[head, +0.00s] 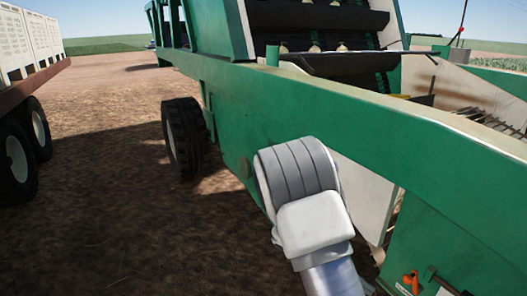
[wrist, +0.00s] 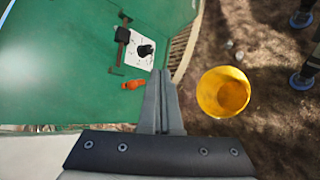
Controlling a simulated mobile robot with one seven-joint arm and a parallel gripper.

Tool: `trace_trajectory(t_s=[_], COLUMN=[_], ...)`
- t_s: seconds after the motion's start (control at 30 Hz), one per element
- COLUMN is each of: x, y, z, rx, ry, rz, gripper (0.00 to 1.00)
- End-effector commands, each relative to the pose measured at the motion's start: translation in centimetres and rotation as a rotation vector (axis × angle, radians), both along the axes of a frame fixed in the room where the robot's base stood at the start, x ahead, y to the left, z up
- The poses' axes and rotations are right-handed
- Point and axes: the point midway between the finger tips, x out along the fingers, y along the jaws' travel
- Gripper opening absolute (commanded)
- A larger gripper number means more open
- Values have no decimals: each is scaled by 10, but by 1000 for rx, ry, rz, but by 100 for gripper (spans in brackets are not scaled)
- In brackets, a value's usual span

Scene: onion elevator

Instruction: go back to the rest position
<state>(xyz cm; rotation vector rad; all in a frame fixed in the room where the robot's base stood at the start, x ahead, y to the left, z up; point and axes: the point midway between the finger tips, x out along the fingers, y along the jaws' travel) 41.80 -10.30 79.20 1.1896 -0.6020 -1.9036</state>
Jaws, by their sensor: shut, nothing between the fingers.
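My gripper (wrist: 161,76) is in the wrist view, pointing up the picture from the bottom middle. Its two fingers are together with nothing between them. It is over the edge of the green machine panel, beside an orange handle (wrist: 135,86). In the head view my arm reaches up in front of the green machine (head: 290,95), and the gripper itself does not show there.
A yellow bucket (wrist: 223,92) stands on the dirt right of the fingers. A white plate (wrist: 137,50) with a black knob is on the green panel. Someone's legs show at the top right. A trailer (head: 30,50) stands at left, with open dirt between.

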Motion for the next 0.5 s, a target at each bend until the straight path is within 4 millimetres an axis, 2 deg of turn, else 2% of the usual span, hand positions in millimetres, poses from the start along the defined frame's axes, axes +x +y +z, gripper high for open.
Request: trace_trajectory(t_s=[0.03,0.5], x=[-5,-54], y=[2,34], z=[12,97], rx=[50,466], ry=[-27,-255], rz=[-23,-139], gripper=[0,0])
